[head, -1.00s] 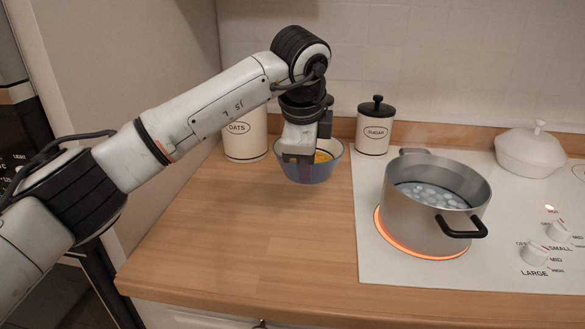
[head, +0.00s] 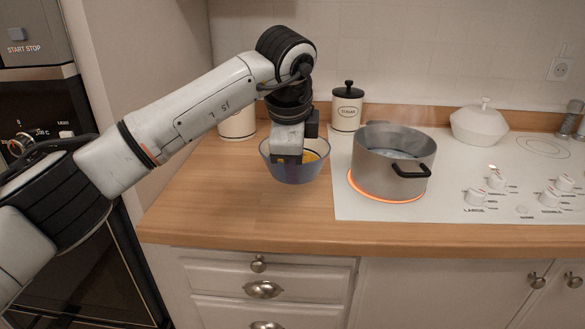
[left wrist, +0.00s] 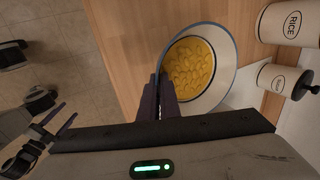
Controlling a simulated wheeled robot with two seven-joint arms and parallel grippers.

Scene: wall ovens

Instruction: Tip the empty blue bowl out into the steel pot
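The blue bowl (head: 291,172) is not empty: yellow pieces (left wrist: 190,68) cover its bottom, and they also show in the head view (head: 309,156). My left gripper (head: 288,157) is shut on the bowl's near-left rim; its dark fingers show at the rim in the left wrist view (left wrist: 168,98). The bowl is upright, over the counter left of the pot. The steel pot (head: 393,163) stands on a glowing burner, with pale bubbling liquid inside and black handles. My right gripper (left wrist: 61,118) shows only in the left wrist view, open and empty, away from the bowl.
A labelled canister (head: 347,108) with a black lid stands behind, between bowl and pot. Another canister (head: 238,124) is partly behind my left arm. A white lidded dish (head: 479,124) and knobs (head: 497,181) lie right of the pot. The front wooden counter (head: 220,215) is clear.

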